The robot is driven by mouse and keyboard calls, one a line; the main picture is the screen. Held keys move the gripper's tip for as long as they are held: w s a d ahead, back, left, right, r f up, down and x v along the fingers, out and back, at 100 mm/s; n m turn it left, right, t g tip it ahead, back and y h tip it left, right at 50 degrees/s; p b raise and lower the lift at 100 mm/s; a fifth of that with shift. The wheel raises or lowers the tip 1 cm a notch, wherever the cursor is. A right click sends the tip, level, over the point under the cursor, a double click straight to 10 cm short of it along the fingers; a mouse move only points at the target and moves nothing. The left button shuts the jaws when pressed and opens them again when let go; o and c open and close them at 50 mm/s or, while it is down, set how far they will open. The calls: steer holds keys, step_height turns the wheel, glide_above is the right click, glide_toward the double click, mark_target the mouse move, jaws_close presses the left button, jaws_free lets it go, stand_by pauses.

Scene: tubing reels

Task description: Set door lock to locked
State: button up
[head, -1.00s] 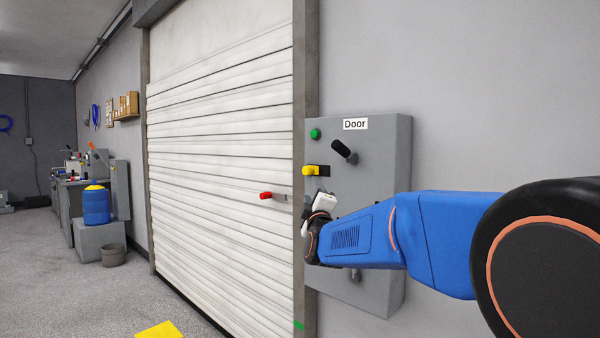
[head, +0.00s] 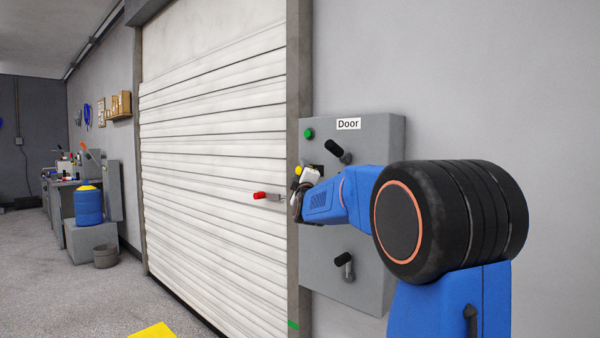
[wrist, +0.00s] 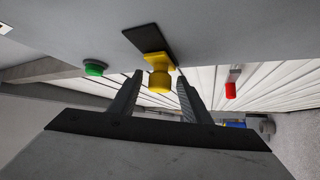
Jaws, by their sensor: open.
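The grey door control box (head: 375,280), labelled "Door", is fixed to the wall right of the white roller door. A yellow knob on a dark plate sits on the box. In the wrist view the yellow knob (wrist: 159,78) shows between the fingertips of my gripper (wrist: 160,85), with space on both sides. My gripper is open. In the head view my gripper (head: 303,185) is at the box's left side and partly covers the yellow knob (head: 298,170). A red-tipped handle (head: 262,196) is on the roller door; it also shows in the wrist view (wrist: 231,89). Which control is the lock is unclear.
The box also carries a green button (head: 308,134), an upper black-handled lever (head: 335,148) and a lower black-handled lever (head: 343,260). The roller door (head: 210,130) is down. A blue drum (head: 89,206) and workbench stand far left. Floor before the door is mostly clear.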

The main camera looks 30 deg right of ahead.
steer(key=shift+w+d+r, duration=0.1)
steer(key=shift+w+d, duration=0.05)
steer(key=shift+w, duration=0.2)
jaws_close()
steer(key=s, duration=0.2)
steer(key=s+d, duration=0.1)
steer(key=s, duration=0.1)
steer(key=shift+d, duration=0.2)
jaws_free()
steer(key=shift+s+d, duration=0.1)
steer(key=v, duration=1.7)
steer(key=shift+s, duration=0.2)
